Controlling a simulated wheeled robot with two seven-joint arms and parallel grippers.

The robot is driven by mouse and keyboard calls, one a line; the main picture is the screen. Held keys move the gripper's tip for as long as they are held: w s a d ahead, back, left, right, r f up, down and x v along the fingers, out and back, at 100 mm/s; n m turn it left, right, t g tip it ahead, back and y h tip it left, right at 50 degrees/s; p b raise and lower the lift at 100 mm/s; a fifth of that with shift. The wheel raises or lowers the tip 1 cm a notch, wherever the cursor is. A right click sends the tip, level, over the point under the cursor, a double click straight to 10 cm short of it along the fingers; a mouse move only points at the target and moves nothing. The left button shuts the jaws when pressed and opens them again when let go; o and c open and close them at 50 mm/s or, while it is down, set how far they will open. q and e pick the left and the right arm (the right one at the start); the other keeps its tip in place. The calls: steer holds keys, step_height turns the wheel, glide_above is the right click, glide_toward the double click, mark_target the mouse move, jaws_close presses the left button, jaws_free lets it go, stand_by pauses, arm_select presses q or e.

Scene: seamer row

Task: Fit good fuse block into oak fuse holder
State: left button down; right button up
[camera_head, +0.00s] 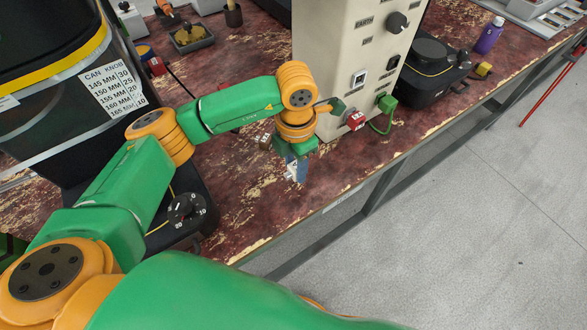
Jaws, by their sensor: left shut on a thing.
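My left gripper (295,170) points down over the table's front part, just left of the beige panel box. It is shut on a small pale piece (291,179), mostly hidden by the fingers. I cannot tell from this view whether it is the good fuse block. A small brown block with a pale mark (265,141) is just left of the gripper, partly hidden behind my wrist. I cannot tell whether it is the oak fuse holder. My right gripper is not in view.
A black dial unit (187,212) stands left. The worn red table (335,170) is clear near its front edge.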

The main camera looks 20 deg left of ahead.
arm_select(q)
steer(key=s+d+r+b, duration=0.1)
steer(key=s+d+r, duration=0.7)
steer(key=s, duration=0.2)
steer(key=shift+s+r, duration=0.15)
steer(key=shift+r, duration=0.2)
